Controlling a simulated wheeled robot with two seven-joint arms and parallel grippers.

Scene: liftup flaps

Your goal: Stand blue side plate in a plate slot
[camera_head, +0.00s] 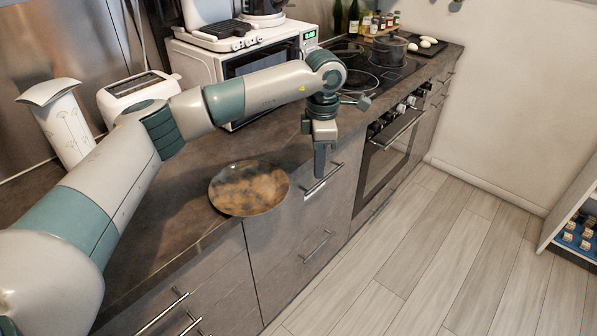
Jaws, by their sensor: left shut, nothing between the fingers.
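My left gripper (319,170) points down with its fingers together, in front of the counter's front edge and above the drawer fronts. It is shut and empty. A round brown, mottled plate (249,188) lies to the left of the gripper, apart from it, at the counter's front edge. Its near rim appears to reach past that edge in the picture. I see no plate that looks blue and no plate slots in this view. My right gripper is not in view.
The dark counter (190,190) holds a toaster (138,93), a white microwave (240,62) and a cooktop with a pot (389,50). An oven (390,150) and drawers are below. The floor at right is clear up to a shelf unit (575,215).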

